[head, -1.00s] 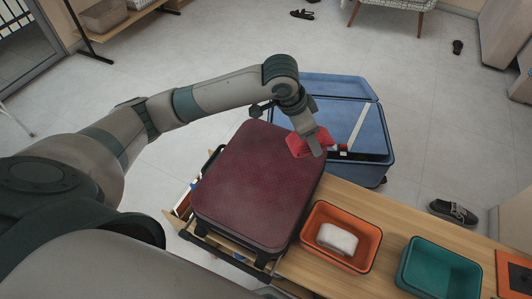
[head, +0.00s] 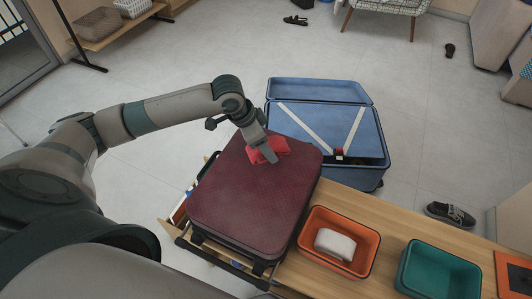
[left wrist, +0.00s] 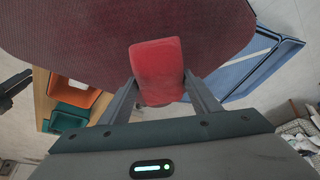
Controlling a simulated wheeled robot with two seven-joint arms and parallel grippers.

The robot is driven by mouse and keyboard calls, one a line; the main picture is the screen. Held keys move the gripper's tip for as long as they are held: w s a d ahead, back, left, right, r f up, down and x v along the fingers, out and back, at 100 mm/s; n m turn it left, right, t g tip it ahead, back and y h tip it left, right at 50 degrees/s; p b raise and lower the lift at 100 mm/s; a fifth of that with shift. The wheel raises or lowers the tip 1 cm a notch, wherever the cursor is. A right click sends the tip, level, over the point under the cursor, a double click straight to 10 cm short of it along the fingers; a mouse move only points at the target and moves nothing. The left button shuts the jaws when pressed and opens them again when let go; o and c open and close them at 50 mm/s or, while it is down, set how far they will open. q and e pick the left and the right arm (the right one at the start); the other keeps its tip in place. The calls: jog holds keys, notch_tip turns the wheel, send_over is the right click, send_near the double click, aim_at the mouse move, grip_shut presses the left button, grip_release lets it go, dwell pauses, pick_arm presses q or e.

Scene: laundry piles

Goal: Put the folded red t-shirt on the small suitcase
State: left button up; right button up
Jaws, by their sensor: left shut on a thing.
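The folded red t-shirt (head: 280,146) is a small bright red bundle, held in my left gripper (head: 264,152). In the left wrist view, the red t-shirt (left wrist: 158,72) sits between the two fingers of the left gripper (left wrist: 160,88), which is shut on it. The small suitcase (head: 250,200) is dark red, closed and lying flat on the wooden bench. The t-shirt and gripper are over the suitcase's far part, near its far right edge. I cannot tell whether the t-shirt touches the lid. My right gripper is not in view.
An open blue suitcase (head: 374,150) with white straps stands on the floor behind the red one. On the wooden bench (head: 386,212) are an orange bin (head: 313,247) with a white folded cloth (head: 335,244) and a teal bin (head: 438,270). A dark shoe (head: 451,213) lies on the floor.

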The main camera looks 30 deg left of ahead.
pick_arm(q)
notch_tip(320, 180, down, 3)
jog(key=shift+f, duration=0.5)
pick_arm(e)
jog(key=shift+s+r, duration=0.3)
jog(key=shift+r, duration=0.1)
